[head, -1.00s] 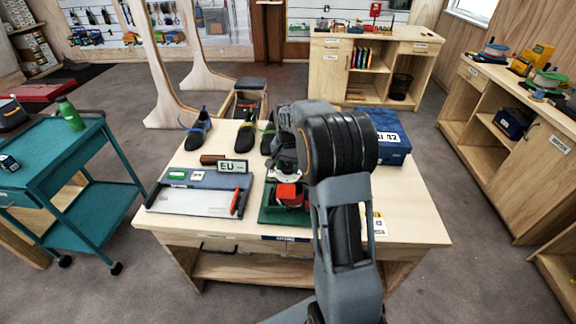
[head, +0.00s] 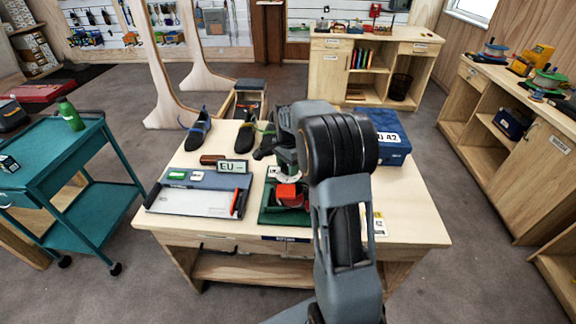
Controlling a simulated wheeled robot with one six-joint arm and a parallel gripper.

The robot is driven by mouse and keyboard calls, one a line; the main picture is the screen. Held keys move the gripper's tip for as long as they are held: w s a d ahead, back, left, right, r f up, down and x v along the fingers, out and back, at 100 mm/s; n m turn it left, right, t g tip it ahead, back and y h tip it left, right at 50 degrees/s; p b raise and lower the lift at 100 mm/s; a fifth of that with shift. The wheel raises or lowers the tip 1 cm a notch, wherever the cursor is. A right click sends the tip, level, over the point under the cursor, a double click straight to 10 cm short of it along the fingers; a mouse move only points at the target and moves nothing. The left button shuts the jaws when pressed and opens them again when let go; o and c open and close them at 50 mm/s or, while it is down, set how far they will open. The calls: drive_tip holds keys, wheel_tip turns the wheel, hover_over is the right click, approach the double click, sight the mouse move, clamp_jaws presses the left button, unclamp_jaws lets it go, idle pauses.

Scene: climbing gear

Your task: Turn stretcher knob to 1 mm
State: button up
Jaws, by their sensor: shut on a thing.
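The shoe stretcher shows as a red block (head: 291,195) on a green base (head: 270,214) near the front of the workbench. My arm hides much of the stretcher's right side. The knob and fingertips are too small and covered to make out, and I cannot read any millimetre setting.
Left of the stretcher lies a foot-measuring tray (head: 195,201) with a small "EU" display (head: 233,167). Dark climbing shoes (head: 197,132) stand behind. A blue box (head: 390,143) is at the back right of the workbench (head: 415,225). A teal trolley (head: 60,160) stands left.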

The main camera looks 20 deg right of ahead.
idle(0.3)
drive_tip(key=o, duration=0.9)
wheel_tip(320, 180, up, 14)
drive_tip(key=shift+f, duration=0.1)
idle(0.6)
